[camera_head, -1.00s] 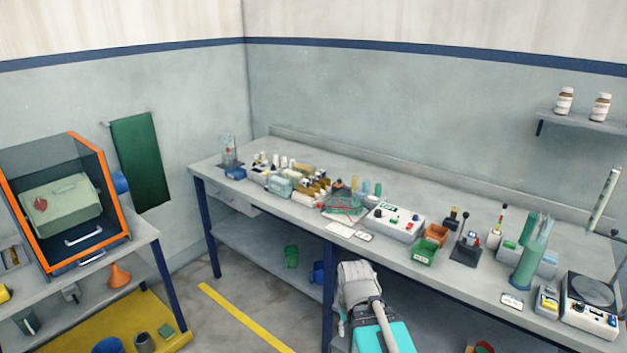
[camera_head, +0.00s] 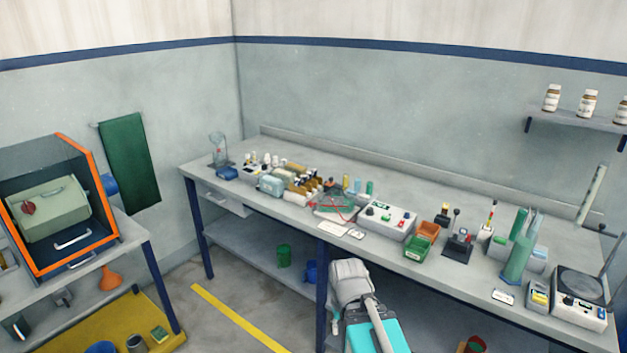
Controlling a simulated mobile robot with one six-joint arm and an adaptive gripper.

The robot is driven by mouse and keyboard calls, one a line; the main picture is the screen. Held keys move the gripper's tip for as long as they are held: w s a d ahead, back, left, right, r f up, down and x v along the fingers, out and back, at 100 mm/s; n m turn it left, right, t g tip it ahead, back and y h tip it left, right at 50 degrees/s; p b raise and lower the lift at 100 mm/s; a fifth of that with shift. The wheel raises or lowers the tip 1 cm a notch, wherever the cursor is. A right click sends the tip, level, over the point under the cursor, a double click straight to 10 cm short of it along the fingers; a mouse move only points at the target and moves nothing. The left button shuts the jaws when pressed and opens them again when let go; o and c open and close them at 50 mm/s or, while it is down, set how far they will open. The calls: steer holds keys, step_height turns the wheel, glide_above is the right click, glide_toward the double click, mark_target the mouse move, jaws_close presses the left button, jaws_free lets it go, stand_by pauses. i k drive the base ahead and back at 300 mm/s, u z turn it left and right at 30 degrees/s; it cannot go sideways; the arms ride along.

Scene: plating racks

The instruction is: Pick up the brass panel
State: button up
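Several brass-coloured upright pieces (camera_head: 304,188) stand close together in the row of small items left of the middle of the long grey bench (camera_head: 440,262). They are small here, and I cannot tell which one is the brass panel or whether it is a separate piece. My own arm (camera_head: 352,285) shows at the bottom middle, folded in front of the bench and well apart from these pieces. I cannot make out any gripper fingers.
A white control box (camera_head: 387,220), green bin (camera_head: 417,249), green cylinder (camera_head: 517,262) and hotplate-like unit (camera_head: 580,292) stand on the bench's right half. An orange-framed cabinet (camera_head: 62,210) is on the left table. Floor with a yellow line (camera_head: 235,315) lies between.

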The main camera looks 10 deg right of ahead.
mark_target(315, 171)
steer(key=u, duration=0.3)
steer(key=i, duration=1.8)
steer(key=z, duration=0.6)
